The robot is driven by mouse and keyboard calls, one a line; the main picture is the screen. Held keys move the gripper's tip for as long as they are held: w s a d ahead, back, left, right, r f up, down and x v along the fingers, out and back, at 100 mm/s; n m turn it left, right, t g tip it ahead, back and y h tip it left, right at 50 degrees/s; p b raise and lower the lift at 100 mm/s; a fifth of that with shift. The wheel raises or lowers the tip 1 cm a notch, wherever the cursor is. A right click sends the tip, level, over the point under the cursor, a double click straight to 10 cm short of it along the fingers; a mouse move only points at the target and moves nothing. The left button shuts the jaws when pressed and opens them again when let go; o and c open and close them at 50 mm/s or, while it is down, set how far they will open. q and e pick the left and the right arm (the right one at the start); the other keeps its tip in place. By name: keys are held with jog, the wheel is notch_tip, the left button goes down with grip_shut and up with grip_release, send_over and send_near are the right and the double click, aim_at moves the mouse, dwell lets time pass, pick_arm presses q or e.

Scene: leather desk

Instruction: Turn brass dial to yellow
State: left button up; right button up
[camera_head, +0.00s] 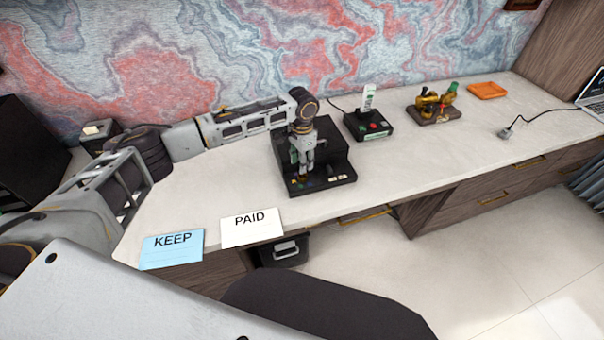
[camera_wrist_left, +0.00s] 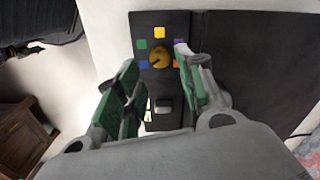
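The round brass dial (camera_wrist_left: 160,57) sits on a black panel box (camera_head: 335,160) and shows in the left wrist view. Coloured squares surround it: yellow (camera_wrist_left: 159,32) straight above, green (camera_wrist_left: 143,45) and blue (camera_wrist_left: 144,64) at left, purple (camera_wrist_left: 179,42) and an orange one at right, partly hidden. A dark mark on the dial seems to point lower left, towards blue. My left gripper (camera_head: 302,172) is over the box's front part. In the left wrist view its green-padded fingers (camera_wrist_left: 157,59) are open on either side of the dial, with gaps visible. My right gripper is out of view.
A grey switch (camera_wrist_left: 163,103) sits below the dial on the panel. On the desk to the right are a black card-reader-like device (camera_head: 368,125), a brass instrument (camera_head: 434,108) and an orange tray (camera_head: 487,90). KEEP (camera_head: 171,250) and PAID (camera_head: 251,228) cards lie at the front edge.

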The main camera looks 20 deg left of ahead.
aim_at(302, 175)
pick_arm(q)
jog(key=shift+f, duration=3.45)
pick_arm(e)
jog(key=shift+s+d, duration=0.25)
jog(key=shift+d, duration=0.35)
pick_arm(q)
jog(key=shift+c, duration=0.5)
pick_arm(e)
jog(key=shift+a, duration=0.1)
pick_arm(q)
jog(key=c, duration=0.6)
jog(key=shift+c, duration=0.2)
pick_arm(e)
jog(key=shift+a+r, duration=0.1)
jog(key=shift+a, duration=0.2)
pick_arm(q)
jog(key=shift+r+m+p, duration=0.1)
jog(key=shift+m+p, duration=0.2)
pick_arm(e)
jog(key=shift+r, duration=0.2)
